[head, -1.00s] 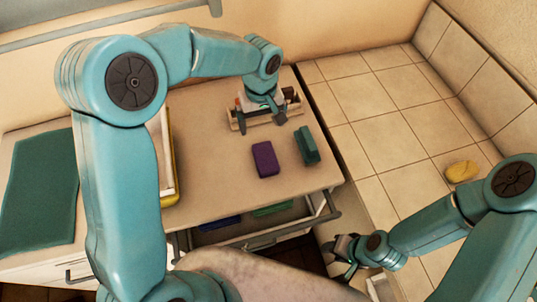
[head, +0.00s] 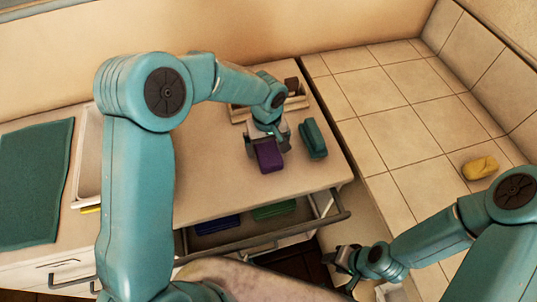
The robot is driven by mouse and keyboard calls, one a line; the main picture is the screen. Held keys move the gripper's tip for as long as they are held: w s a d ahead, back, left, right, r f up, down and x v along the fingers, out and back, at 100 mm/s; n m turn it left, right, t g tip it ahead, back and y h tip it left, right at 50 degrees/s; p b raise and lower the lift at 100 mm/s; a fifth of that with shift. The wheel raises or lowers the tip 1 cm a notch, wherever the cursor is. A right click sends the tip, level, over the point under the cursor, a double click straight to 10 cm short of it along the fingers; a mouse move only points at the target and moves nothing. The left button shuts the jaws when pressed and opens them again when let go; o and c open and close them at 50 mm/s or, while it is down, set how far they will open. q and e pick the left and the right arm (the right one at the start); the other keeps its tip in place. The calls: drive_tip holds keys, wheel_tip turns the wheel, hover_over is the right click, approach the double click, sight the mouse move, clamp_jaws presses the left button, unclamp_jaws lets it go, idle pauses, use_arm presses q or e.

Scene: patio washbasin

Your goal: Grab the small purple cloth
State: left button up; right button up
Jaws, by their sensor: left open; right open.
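The small purple cloth (head: 269,156) is a folded block lying on the beige countertop (head: 225,185), left of a folded teal-green cloth (head: 313,138). My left gripper (head: 267,141) is open and points down at the purple cloth, with its fingers at the cloth's far end. The gripper covers that end, so I cannot tell whether the fingers touch it.
A wooden tray (head: 240,113) with small items stands behind my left gripper. An open drawer (head: 262,236) below holds blue (head: 217,224) and green (head: 273,210) folded cloths. A yellow sponge-like item (head: 480,167) lies on the tiles at right. A green mat (head: 35,185) lies at left.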

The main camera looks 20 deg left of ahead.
use_arm(q)
drive_tip(key=shift+s+r, duration=0.15)
drive_tip(key=shift+r, duration=0.05)
drive_tip(key=shift+s+a, duration=0.1)
drive_tip(key=shift+c, duration=0.9)
drive_tip(key=shift+w, duration=0.2)
drive_tip(key=c, duration=0.9)
drive_tip(key=shift+s, duration=0.1)
drive_tip(key=shift+c, duration=0.2)
